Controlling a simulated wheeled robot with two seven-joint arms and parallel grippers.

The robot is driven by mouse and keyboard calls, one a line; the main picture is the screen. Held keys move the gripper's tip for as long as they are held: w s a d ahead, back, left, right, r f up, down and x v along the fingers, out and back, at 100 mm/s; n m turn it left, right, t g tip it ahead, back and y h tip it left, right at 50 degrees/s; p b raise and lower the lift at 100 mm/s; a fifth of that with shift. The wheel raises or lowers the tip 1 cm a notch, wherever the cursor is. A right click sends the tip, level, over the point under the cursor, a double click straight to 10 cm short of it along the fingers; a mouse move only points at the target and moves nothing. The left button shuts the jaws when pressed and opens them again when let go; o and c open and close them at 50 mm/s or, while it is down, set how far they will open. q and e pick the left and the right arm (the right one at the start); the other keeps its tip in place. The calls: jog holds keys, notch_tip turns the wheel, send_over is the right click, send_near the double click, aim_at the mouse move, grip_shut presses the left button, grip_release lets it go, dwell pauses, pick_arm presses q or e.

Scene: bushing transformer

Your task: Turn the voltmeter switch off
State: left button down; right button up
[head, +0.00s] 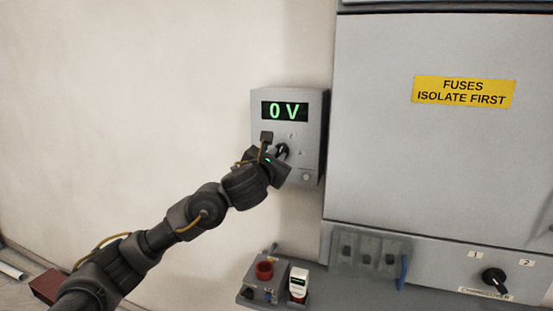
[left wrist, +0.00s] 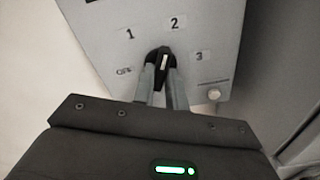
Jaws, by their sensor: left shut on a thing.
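The voltmeter (head: 316,140) is a grey box on the wall, and its green display (head: 285,111) reads 0 V. Its black switch knob (head: 282,150) is partly hidden by my left gripper (head: 277,152) in the head view. In the left wrist view the knob (left wrist: 162,60) sits between the two fingers of my left gripper (left wrist: 162,80), which are shut on it. The knob's white line points up, roughly toward the 2 mark (left wrist: 174,22). The OFF mark (left wrist: 124,71) is to the knob's left. My right gripper is not in view.
A large grey cabinet with a yellow fuse label (head: 463,91) stands right of the voltmeter. A shelf (head: 262,297) below holds a red socket-like part (head: 265,270) and a small white-and-red device (head: 298,284). A rotary knob (head: 494,281) is at lower right. The wall at left is bare.

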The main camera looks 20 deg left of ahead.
pick_arm(q)
jog(key=shift+f+n+b, duration=0.15)
jog(key=shift+n+b, duration=0.55)
jog(key=shift+n, duration=0.5)
jog(key=n+b, duration=0.1)
jog(key=n, duration=0.1)
jog(key=shift+n, duration=0.3)
jog(key=n+b, duration=0.1)
jog(key=n, duration=0.4)
jog(key=shift+d+n+b, duration=0.1)
jog(key=shift+n+b, duration=0.2)
jog(key=shift+b, duration=0.05)
jog(key=n, duration=0.6)
jog(key=shift+b, duration=0.4)
jog(key=n, duration=0.6)
jog(key=shift+d+r, duration=0.1)
jog(key=shift+r, duration=0.15)
jog(key=shift+n, duration=0.3)
jog(key=c, duration=1.4)
grip_release()
jog(key=shift+c, duration=0.2)
